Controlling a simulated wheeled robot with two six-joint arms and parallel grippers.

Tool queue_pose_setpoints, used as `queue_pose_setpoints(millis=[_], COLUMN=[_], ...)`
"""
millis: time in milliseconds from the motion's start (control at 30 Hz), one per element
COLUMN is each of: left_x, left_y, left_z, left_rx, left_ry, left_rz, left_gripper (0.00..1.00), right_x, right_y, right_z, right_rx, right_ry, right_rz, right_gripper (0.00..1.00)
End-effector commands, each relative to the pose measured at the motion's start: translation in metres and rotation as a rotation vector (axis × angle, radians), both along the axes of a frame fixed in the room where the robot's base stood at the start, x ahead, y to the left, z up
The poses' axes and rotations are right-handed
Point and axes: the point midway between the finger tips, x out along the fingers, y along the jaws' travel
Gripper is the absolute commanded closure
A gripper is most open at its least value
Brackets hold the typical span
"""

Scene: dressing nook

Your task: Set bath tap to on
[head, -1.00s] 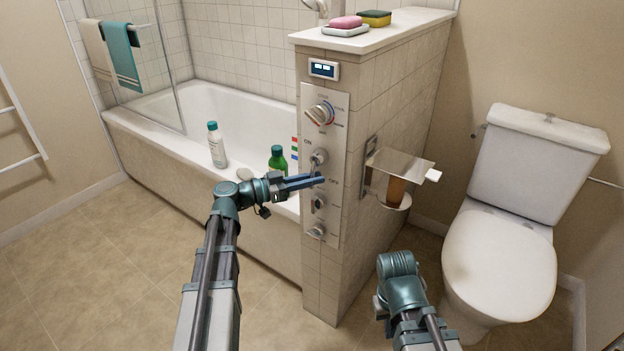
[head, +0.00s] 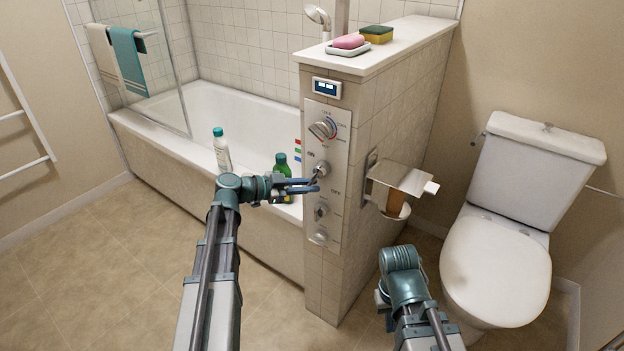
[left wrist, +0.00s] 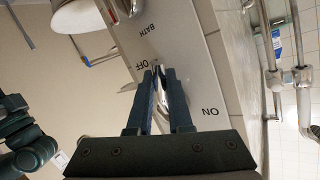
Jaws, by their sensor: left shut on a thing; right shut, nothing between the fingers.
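The bath tap (head: 322,169) is a chrome lever on the pale control panel (head: 343,133) on the end of the tiled half wall. ON is printed to its upper left and OFF to its lower right. My left gripper (head: 317,187) is shut on the lever's end, which points down and slightly left. In the left wrist view the chrome lever (left wrist: 161,82) shows between the fingers, with OFF to its left, ON to its lower right and BATH above. My right arm shows at the lower right of the head view; its fingers are hidden.
Above the tap are a round dial (head: 322,130) and a small display (head: 327,88); a lower switch (head: 321,210) and knob (head: 319,237) sit below. A toilet-roll holder (head: 398,180) juts from the wall's right side. A green bottle (head: 281,172) and a white bottle (head: 221,150) stand on the tub rim.

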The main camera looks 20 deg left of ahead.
Motion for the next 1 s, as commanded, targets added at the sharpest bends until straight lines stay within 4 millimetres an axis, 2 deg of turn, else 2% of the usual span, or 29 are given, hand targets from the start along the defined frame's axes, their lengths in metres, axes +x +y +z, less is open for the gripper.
queue_pose_setpoints(millis=[33, 400, 700, 1000], left_x=[0.0, 0.004, 0.006, 0.007], left_y=[0.002, 0.014, 0.019, 0.022], left_z=[0.008, 0.017, 0.022, 0.024], left_rx=[0.043, 0.357, 0.538, 0.627], left_ry=[-0.015, -0.13, -0.196, -0.227], left_rz=[0.0, 0.0, 0.0, 0.0], left_gripper=[1.0, 1.0, 1.0, 1.0], right_x=[0.0, 0.0, 0.0, 0.0], right_y=[0.0, 0.0, 0.0, 0.0], right_z=[0.013, 0.053, 0.072, 0.08], right_rx=[0.001, 0.001, 0.001, 0.001], right_ry=[0.0, 0.0, 0.0, 0.0], right_rz=[0.0, 0.0, 0.0, 0.0], right_gripper=[1.0, 1.0, 1.0, 1.0])
